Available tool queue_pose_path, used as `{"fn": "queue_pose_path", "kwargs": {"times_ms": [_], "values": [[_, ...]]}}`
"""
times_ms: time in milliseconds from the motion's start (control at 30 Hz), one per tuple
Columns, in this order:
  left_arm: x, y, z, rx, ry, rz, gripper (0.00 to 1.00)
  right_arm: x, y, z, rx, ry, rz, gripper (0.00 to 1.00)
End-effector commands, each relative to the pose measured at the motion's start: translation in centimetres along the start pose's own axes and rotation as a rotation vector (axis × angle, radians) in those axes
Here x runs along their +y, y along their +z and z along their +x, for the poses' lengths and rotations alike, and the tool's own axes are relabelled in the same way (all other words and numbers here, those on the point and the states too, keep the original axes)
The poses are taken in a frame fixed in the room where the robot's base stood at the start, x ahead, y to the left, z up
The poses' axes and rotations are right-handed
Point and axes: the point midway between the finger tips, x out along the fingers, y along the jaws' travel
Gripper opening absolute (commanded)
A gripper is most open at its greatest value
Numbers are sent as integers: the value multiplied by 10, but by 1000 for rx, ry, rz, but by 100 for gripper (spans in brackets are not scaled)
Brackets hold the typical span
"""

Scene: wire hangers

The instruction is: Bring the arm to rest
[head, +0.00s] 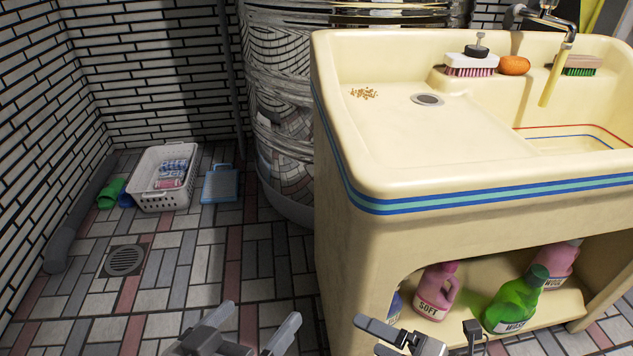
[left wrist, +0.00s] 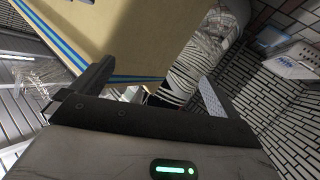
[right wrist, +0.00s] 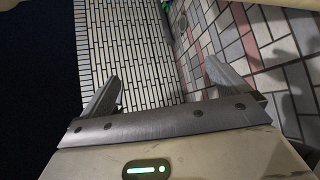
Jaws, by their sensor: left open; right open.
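My left gripper (head: 252,326) is at the bottom of the head view, in front of the sink cabinet's left corner. Its two fingers are apart with nothing between them, and they also show spread in the left wrist view (left wrist: 157,78). My right gripper (head: 427,334) is lower right of it, in front of the cabinet's open shelf. Its fingers are apart and empty, and they also show spread in the right wrist view (right wrist: 163,77). The two grippers are apart from each other. No wire hanger is seen.
A cream sink (head: 400,155) with blue stripes fills the right side, close beyond my grippers. Pink bottles (head: 436,290) and a green bottle (head: 515,303) stand below it. A white basket (head: 163,197) stands on the tiled floor at left, near a drain (head: 125,260). The floor at left is mostly clear.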

Motion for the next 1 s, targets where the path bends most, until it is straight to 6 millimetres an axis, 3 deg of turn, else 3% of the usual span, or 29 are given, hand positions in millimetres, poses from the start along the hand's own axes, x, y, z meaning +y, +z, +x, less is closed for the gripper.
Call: {"fn": "queue_pose_path", "kwargs": {"times_ms": [33, 100, 233, 367, 500, 600, 733, 900, 1000], "values": [[6, -23, -10, -24, -25, 13, 100, 50, 14, -10, -85, 72, 180, 100], [4, -31, -16, -54, -56, 34, 100, 83, 32, -20, -204, 150, 434, 100], [1, -44, -29, -113, -111, 74, 100, 117, 61, -46, -417, 236, 914, 100], [-2, -55, -43, -170, -159, 113, 100, 126, 67, -71, -587, 253, 1392, 100], [-5, -61, -56, -222, -199, 145, 100, 128, 50, -87, -685, 221, 1806, 100], [-8, -62, -62, -244, -215, 161, 100, 130, 36, -92, -708, 195, 1998, 100], [-10, -60, -65, -258, -225, 171, 100, 130, 25, -93, -713, 175, 2115, 100], [-11, -58, -64, -259, -226, 173, 100, 128, 24, -92, -711, 172, 2131, 100], [-11, -58, -64, -259, -225, 173, 75, 128, 24, -92, -711, 172, 2129, 75]]}}
